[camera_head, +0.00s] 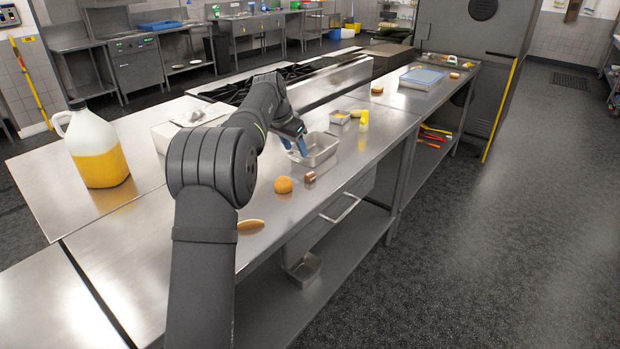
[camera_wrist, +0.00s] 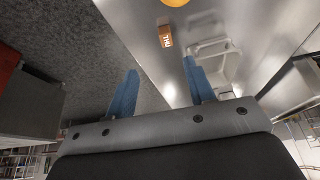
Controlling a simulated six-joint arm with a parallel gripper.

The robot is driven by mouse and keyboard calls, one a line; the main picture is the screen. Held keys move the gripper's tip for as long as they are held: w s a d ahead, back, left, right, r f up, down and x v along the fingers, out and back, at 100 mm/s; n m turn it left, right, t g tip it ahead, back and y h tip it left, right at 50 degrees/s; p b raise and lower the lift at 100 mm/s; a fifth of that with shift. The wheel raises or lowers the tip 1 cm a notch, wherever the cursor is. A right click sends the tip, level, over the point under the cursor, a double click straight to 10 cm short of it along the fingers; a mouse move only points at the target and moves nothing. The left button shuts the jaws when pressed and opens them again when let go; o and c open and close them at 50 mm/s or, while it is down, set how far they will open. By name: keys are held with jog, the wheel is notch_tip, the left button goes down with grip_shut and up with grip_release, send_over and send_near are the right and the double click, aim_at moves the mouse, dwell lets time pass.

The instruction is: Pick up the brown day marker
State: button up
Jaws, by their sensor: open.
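The brown day marker (camera_head: 309,176) is a small brown piece lying on the steel counter, near the counter's front edge. In the wrist view the marker (camera_wrist: 166,38) shows white lettering on one side and lies beyond my fingertips, between their lines. My gripper (camera_head: 293,146) has blue fingers and hangs above the counter beside the steel pan, behind the marker. In the wrist view my gripper (camera_wrist: 160,78) is open, with nothing between its fingers. It is apart from the marker.
An orange ball-like item (camera_head: 284,184) sits just left of the marker. A steel pan (camera_head: 318,150) stands behind it, with a smaller container (camera_head: 340,117) and a yellow bottle (camera_head: 363,121) farther back. A jug (camera_head: 95,150) stands at left. Some counter in front is clear.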

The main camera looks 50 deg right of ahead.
send_over(307, 175)
jog(key=a, duration=0.3)
jog(key=f, duration=0.9)
jog(key=shift+s+d+f, duration=0.1)
jog(key=shift+s, duration=0.2)
jog(key=shift+w+d+x, duration=0.15)
jog(key=shift+x, duration=1.15)
jog(key=shift+w+d+x, duration=0.15)
jog(key=shift+w+x, duration=0.05)
jog(key=shift+x, duration=1.1)
jog(key=c, duration=1.1)
